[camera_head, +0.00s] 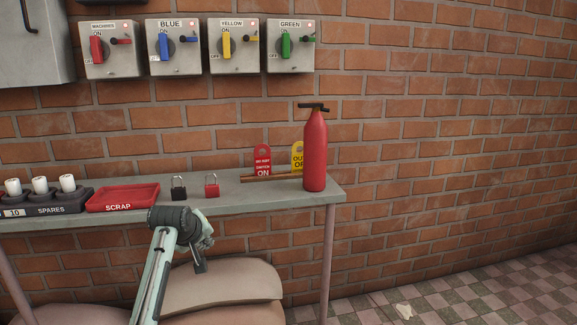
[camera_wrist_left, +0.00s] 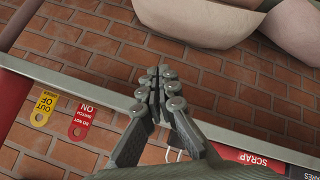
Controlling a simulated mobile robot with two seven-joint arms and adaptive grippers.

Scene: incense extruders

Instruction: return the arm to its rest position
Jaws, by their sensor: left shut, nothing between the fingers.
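My left gripper (camera_head: 200,266) is in front of the shelf's front edge, below the two padlocks, pointing down over the sacks. In the left wrist view its fingers (camera_wrist_left: 160,75) are closed together with nothing between them. My left arm comes up from the bottom left and bends at a dark joint just under the red tray. The gripper is apart from the things on the shelf. My right gripper is in neither view.
The grey shelf (camera_head: 240,191) holds a red scrap tray (camera_head: 124,206), a dark spares tray (camera_head: 62,207), a black padlock (camera_head: 179,193), a red padlock (camera_head: 212,190), tags and a red cylinder (camera_head: 315,152). Pale sacks (camera_head: 225,285) lie below. Floor at right is mostly free.

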